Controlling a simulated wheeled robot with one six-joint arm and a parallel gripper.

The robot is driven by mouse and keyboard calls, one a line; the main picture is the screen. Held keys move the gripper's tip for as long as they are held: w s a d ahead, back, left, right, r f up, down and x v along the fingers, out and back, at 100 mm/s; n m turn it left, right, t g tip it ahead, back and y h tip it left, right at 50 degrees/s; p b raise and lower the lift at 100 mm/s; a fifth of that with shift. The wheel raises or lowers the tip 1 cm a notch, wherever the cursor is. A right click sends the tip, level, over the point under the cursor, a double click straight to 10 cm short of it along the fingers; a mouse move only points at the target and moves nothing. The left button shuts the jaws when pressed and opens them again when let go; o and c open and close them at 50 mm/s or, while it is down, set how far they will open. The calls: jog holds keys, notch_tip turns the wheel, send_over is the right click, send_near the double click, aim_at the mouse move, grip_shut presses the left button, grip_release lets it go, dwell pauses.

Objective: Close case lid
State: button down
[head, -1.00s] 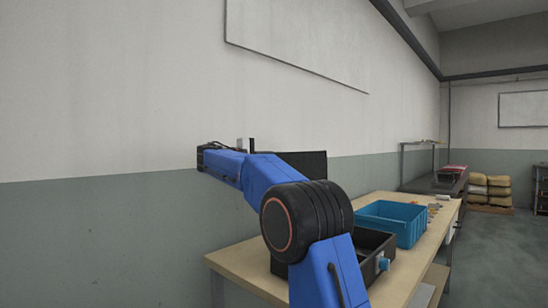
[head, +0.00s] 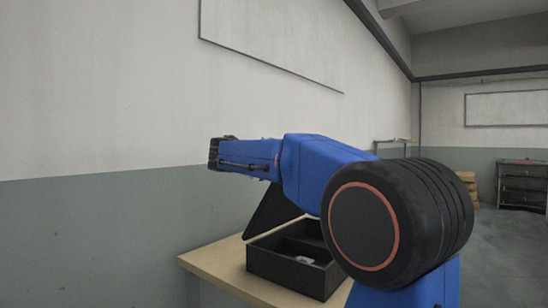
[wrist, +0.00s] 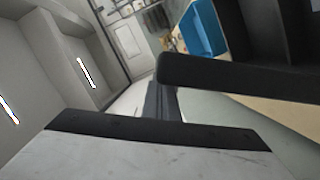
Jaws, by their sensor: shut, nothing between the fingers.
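The black case (head: 262,262) stands open on the wooden table, with a small light item inside. Its dark lid (head: 268,212) is raised and tilted at the far side, its upper part hidden behind my arm. My gripper (head: 214,153) is to the left of the lid and higher than the case; its fingertips are hard to make out. In the wrist view, my gripper (wrist: 160,98) appears shut and empty. A dark bar beside it, probably the lid (wrist: 235,78), crosses the right side; I cannot tell whether they touch.
The table (head: 212,262) has bare room left of the case. A blue bin (wrist: 204,28) shows in the wrist view. A plain wall (head: 90,220) stands behind the table. My arm hides the table's right part in the head view.

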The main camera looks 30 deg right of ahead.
jog(key=s+d+f+m, duration=0.2)
jog(key=s+f, duration=0.3)
jog(key=f, duration=0.2)
jog(key=s+d+f+m+t+y, duration=0.1)
jog(key=s+d+f+m, duration=0.1)
jog(key=s+f, duration=0.3)
jog(key=s+d+f+m+t, duration=0.1)
jog(key=s+f+m, duration=0.3)
jog(key=f, duration=0.7)
jog(key=shift+s+d+f+y, duration=0.1)
jog(key=shift+s+d+y, duration=0.1)
jog(key=shift+s, duration=0.3)
jog(key=shift+s+d+y, duration=0.2)
jog(key=shift+s, duration=0.25)
jog(key=shift+s+f, duration=0.15)
jog(key=shift+f, duration=0.7)
jog(key=shift+r, duration=0.6)
notch_tip(320, 180, up, 3)
jog(key=shift+r, duration=0.1)
jog(key=v, duration=1)
jog(key=shift+s+r+t, duration=0.25)
jog(key=shift+t, duration=0.15)
